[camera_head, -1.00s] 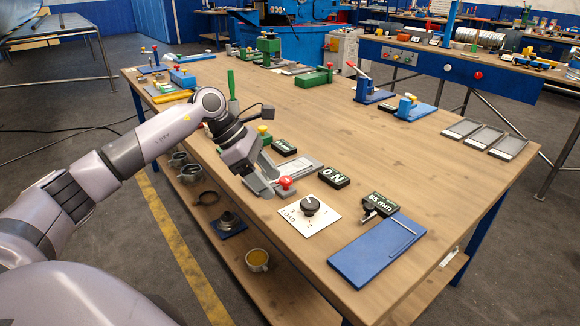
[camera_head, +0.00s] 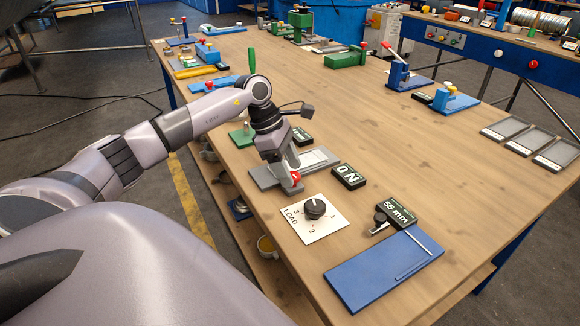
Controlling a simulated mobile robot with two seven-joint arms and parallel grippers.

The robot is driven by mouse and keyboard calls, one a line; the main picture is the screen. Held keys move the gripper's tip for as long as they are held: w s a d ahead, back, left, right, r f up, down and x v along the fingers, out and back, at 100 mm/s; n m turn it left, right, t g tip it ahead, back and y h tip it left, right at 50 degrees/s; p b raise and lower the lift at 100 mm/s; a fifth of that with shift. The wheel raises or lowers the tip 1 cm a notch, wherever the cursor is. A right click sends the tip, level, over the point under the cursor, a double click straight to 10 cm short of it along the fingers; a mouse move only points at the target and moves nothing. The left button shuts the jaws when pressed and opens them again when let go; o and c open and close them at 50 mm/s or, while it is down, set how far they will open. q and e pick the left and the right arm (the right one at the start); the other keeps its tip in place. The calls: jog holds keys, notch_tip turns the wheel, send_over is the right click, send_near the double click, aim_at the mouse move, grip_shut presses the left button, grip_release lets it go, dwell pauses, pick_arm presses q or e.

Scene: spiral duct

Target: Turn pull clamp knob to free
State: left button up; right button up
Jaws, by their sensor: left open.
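A red knob (camera_head: 295,177) sits at the near end of a grey plate fixture (camera_head: 262,178) near the table's left edge. No label naming a pull clamp can be read, so I cannot tell for certain that this is its knob. My left gripper (camera_head: 291,181) points down at the red knob and is open, its fingers right at the knob and partly hiding it. Whether the fingers touch the knob cannot be told. My right gripper is not in view.
An ON sign (camera_head: 348,176), a 55 mm sign (camera_head: 397,213) and a blue plate (camera_head: 382,268) are nearby. The wooden table's middle (camera_head: 390,140) is clear.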

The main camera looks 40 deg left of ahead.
pick_arm(q)
jog(key=shift+d+f, duration=0.1)
jog(key=shift+f, duration=0.25)
jog(key=c, duration=1)
jog(key=shift+c, duration=0.2)
